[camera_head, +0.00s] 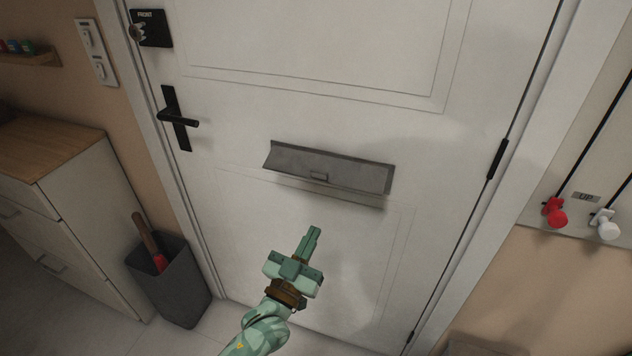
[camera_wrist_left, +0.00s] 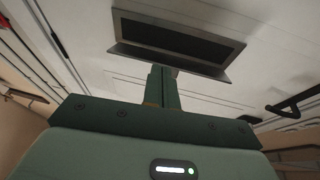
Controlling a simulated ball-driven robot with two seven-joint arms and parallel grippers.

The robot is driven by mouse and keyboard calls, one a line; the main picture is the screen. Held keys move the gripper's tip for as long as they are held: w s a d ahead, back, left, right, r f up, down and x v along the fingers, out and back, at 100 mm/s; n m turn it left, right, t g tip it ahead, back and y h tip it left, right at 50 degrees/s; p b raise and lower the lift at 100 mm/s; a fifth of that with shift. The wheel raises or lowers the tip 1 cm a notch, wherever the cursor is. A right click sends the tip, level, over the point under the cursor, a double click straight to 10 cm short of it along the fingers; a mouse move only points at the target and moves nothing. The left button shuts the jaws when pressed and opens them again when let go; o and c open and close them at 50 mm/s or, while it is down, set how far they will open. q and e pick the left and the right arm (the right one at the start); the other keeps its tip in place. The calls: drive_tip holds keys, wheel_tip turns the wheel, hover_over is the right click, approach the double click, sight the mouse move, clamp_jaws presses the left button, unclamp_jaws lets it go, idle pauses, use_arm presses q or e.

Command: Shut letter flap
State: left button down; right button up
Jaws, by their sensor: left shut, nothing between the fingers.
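The letter flap (camera_head: 325,168) is a grey metal plate across the middle of the white door, with a small tab on its lower edge. It stands out from the door, tilted open, with a shadow under it. In the left wrist view, which is turned over, the flap (camera_wrist_left: 205,72) shows as a strip beside the open dark slot (camera_wrist_left: 175,38). My green left gripper (camera_head: 314,231) is shut and empty, its tips just below the flap in the head view. Its fingers (camera_wrist_left: 163,72) overlap the flap's edge in the wrist view; I cannot tell contact. My right gripper is out of view.
A black door handle (camera_head: 178,120) is left of the flap. A grey bin (camera_head: 175,285) and a wooden-topped cabinet (camera_head: 85,220) stand at the left. Red (camera_head: 555,213) and white (camera_head: 605,225) pull knobs hang at the right. The door below the flap is clear.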

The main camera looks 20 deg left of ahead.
use_arm(q)
wheel_tip(320, 180, up, 9)
drive_tip(key=s+a+n+t+y, duration=0.1)
drive_tip(key=a+n+t+y, duration=0.1)
drive_tip(key=t+y, duration=0.15)
wheel_tip(320, 180, up, 5)
hover_over(315, 178)
drive_tip(key=s+d, duration=0.1)
drive_tip(key=s, duration=0.3)
drive_tip(key=f+b, duration=0.1)
drive_tip(key=f+h+b, duration=0.1)
drive_tip(key=shift+w+f, duration=0.4)
drive_tip(key=shift+w+f+b, duration=0.15)
drive_tip(key=shift+f+b, duration=0.2)
drive_tip(key=shift+f, duration=0.15)
